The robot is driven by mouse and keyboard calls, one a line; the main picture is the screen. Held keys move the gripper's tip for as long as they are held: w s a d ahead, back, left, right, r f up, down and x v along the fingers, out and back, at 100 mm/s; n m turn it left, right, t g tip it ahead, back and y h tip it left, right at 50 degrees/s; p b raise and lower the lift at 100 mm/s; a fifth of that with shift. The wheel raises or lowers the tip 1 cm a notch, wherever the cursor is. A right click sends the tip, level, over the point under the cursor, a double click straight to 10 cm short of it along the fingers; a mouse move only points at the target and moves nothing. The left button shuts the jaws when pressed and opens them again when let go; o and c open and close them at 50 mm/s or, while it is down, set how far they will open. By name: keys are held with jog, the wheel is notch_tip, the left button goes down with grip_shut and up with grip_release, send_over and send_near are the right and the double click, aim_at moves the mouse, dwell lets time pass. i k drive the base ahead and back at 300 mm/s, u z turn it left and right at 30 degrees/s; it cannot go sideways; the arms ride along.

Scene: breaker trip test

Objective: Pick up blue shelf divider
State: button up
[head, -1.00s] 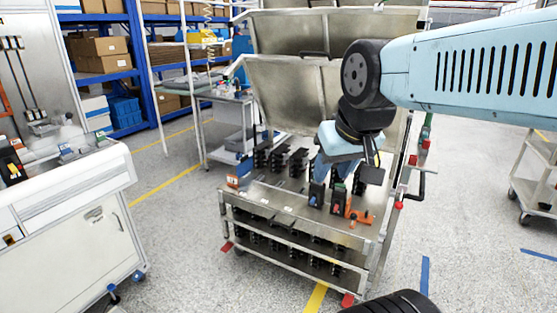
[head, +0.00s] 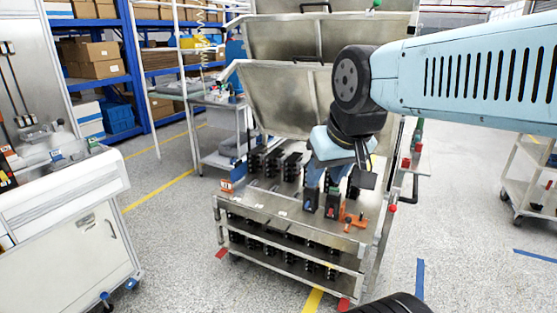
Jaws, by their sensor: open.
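My gripper (head: 322,177) hangs over the right half of a metal cart in the head view. It is open, and its fingers are small and partly hidden by the wrist and a dark block beside it. A blue piece (head: 314,174) shows just below the wrist, behind a black breaker-like block; I cannot tell whether it is a gripper finger or the blue shelf divider. Another small blue upright piece (head: 239,167) stands at the cart's left edge, well to the left of my gripper. No object is clearly held.
The metal cart (head: 262,208) carries rows of black blocks (head: 292,167) and an orange fixture (head: 352,217) at its front right. Its raised metal panels (head: 290,95) stand behind. A white cabinet (head: 75,240) is at left, another cart (head: 535,180) at right. Floor between is clear.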

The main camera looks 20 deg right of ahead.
aim_at(240, 169)
jog(key=k, duration=1.3)
jog(key=u, duration=0.35)
jog(key=i, duration=0.95)
jog(key=u, duration=0.6)
jog(key=i, duration=2.25)
jog(key=z, duration=1.3)
jog(key=i, duration=1.05)
jog(key=z, duration=0.7)
